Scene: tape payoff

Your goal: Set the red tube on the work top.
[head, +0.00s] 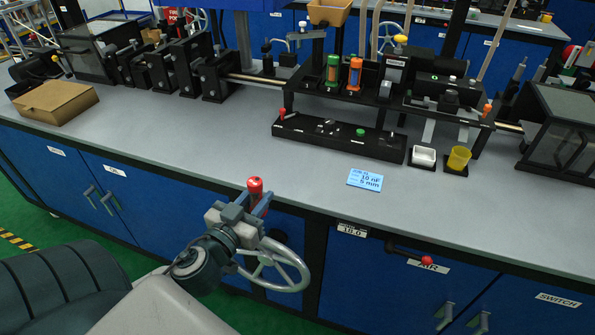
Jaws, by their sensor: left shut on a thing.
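The red tube (255,186) stands roughly upright in my left gripper (258,204). The gripper is shut on it, and the fingers hide much of the tube below its top. In the head view the tube shows against the near edge of the grey work top (180,150); I cannot tell its exact height above the top. My right gripper is out of view. A green tube (333,70) and an orange tube (354,75) stand in the black rack behind.
A handwheel (290,268) is at the bench front, close by my left gripper. A blue card (365,180), white cup (424,156), yellow cup (459,158) and black panel (315,133) occupy the right side. A cardboard box (55,102) lies left. The middle left work top is bare.

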